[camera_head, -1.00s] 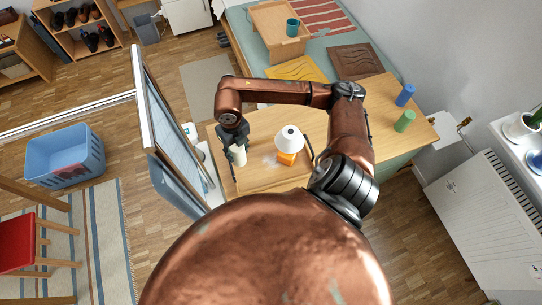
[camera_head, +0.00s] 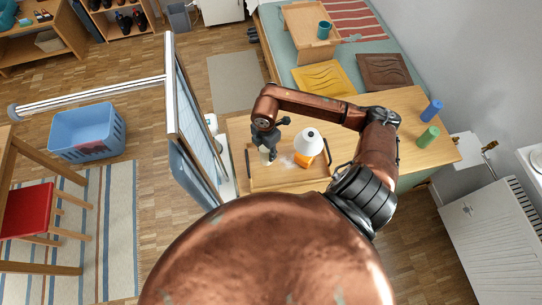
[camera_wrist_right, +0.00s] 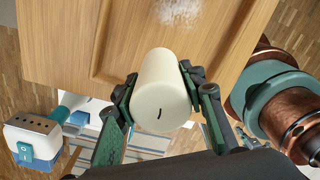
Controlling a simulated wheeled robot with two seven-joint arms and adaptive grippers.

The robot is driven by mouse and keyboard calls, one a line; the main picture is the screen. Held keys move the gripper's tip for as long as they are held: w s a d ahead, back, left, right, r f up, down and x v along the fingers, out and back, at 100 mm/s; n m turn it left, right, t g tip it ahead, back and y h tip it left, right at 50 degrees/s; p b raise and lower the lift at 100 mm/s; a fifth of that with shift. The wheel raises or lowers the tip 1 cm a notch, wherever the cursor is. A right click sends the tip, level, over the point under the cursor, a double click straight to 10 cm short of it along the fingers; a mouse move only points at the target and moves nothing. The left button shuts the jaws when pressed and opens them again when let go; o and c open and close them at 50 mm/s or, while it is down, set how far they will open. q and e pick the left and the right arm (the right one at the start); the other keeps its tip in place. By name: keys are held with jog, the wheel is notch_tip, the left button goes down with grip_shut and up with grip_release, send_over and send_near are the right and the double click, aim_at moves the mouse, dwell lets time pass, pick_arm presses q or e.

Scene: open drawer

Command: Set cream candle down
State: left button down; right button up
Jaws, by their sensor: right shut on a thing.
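The cream candle (camera_wrist_right: 158,88) is in my right gripper (camera_wrist_right: 154,86), with a finger on each side of it in the right wrist view. In the head view the gripper (camera_head: 265,140) is over the left part of the wooden tray (camera_head: 290,178), and the candle (camera_head: 265,156) shows just below it. I cannot tell whether the candle's base touches the tray. A white-topped orange object (camera_head: 309,146) stands on the tray to the right of the candle. My left gripper is not in view.
The tray has dark handles and a pale spill (camera_wrist_right: 180,10). A blue cylinder (camera_head: 432,109) and a green cylinder (camera_head: 428,138) stand at the table's right. A tall framed panel (camera_head: 187,120) rises close to the table's left side. The table behind the tray is clear.

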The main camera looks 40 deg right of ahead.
aim_at(266, 157)
jog(key=shift+f, duration=2.45)
jog(key=shift+f, duration=0.2)
jog(key=o, duration=1.4)
jog(key=shift+r, duration=0.1)
notch_tip(266, 157, up, 12)
jog(key=shift+r, duration=0.15)
